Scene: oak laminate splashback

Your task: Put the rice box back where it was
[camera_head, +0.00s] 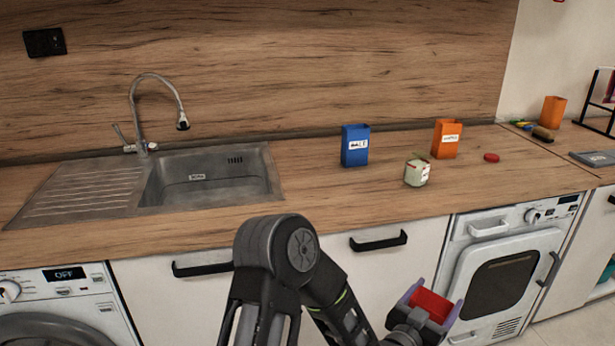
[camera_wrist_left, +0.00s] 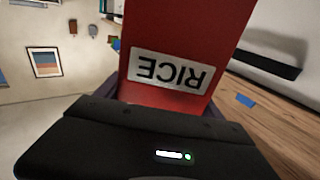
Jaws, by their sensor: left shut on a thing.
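The rice box (camera_wrist_left: 190,40) is red with a white label reading RICE, which appears upside down in the left wrist view. In the head view the red box (camera_head: 432,304) is held low in front of the counter, near the white appliance at right. My left gripper (camera_head: 428,308) is shut on it, with purple fingers on either side. The counter (camera_head: 300,200) holds a blue box (camera_head: 355,146) with a white label, an orange box (camera_head: 446,139) with a label and a pale green can (camera_head: 417,172). My right gripper is not in view.
A small red round item (camera_head: 491,158) lies right of the orange box. Another orange container (camera_head: 553,112) stands further right. The sink (camera_head: 208,180) is at left. The counter's front edge and door handles (camera_head: 378,241) are near my left arm. Bare wood lies in front of the blue box.

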